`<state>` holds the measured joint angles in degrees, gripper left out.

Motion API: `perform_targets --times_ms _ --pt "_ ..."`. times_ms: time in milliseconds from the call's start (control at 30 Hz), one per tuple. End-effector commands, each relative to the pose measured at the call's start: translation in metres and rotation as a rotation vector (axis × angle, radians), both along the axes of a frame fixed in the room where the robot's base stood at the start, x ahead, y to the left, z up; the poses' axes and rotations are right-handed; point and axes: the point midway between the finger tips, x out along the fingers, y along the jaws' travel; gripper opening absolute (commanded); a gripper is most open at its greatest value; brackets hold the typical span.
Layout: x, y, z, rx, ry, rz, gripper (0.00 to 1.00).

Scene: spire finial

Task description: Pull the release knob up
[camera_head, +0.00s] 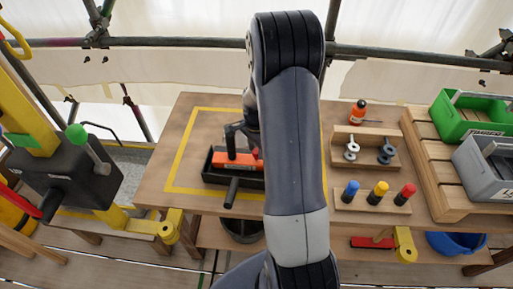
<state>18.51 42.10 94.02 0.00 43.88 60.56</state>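A black tool (212,178) with an orange-red block (235,160) and a black handle (231,192) pointing toward me lies inside the yellow outline on the wooden table. A small red knob (256,153) shows at the block's right end, partly hidden by my arm; I cannot tell for sure that it is the release knob. My gripper (232,138) is just above and behind the block, pointing down. My arm hides much of it, so its opening and any contact are unclear.
A dark box with a green-knobbed lever (76,132) stands at left. At right are a wooden rack (366,150) with eye bolts, blue, yellow and red-topped pegs (377,193), an orange bottle (358,112), and green (465,118) and grey crates (480,172). Scaffold tubes run behind.

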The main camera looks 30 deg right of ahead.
Motion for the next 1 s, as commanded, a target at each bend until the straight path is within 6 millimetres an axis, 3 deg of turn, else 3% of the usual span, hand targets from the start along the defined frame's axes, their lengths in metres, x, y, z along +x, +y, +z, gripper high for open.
perform_targets --times_ms 433,1000 --pt "0.0001 -0.0001 0.0003 0.000 0.000 0.000 0.00" --pt "0.0002 -0.0001 0.0097 0.000 -0.001 0.000 0.00"
